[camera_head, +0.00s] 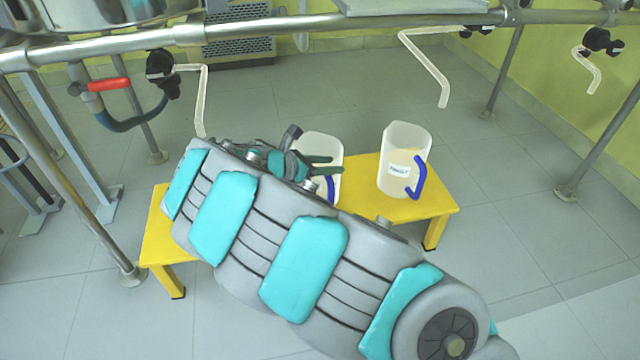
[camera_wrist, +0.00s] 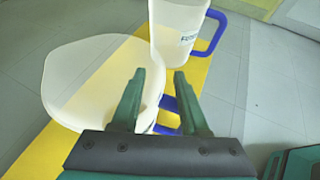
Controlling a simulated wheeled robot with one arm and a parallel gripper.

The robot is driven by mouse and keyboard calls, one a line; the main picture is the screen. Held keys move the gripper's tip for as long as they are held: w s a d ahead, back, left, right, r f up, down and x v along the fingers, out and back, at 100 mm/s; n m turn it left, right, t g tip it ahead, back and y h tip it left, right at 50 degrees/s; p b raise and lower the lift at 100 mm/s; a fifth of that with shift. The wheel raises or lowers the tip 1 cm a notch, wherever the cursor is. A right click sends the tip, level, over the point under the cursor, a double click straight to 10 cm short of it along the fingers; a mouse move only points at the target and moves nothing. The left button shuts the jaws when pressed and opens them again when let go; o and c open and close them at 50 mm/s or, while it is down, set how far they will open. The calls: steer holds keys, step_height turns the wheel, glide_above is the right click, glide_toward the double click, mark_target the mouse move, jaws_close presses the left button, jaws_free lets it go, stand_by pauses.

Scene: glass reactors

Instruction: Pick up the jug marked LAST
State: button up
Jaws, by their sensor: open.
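Two whitish translucent jugs with blue handles stand upright on a yellow bench. The right jug (camera_head: 393,150) has a white label with small dark writing that I cannot read surely; it is at the top of the wrist view (camera_wrist: 174,30). The nearer jug (camera_head: 318,147) is partly hidden by my arm and gripper; in the wrist view (camera_wrist: 85,85) its wide rim lies left of my fingers. Its label is not visible. My gripper (camera_head: 332,164) is open beside this jug. In the wrist view, the blue handle (camera_wrist: 167,103) shows between and below the two green fingers (camera_wrist: 156,76).
The yellow bench (camera_head: 435,203) stands on a grey tiled floor. A metal rail (camera_head: 270,27) with bent clear tubes (camera_head: 430,65) and black valves crosses above and behind it. A red-handled valve (camera_head: 108,85) is at the left.

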steer(key=shift+c, duration=0.4)
jaws_close()
stand_by(0.9)
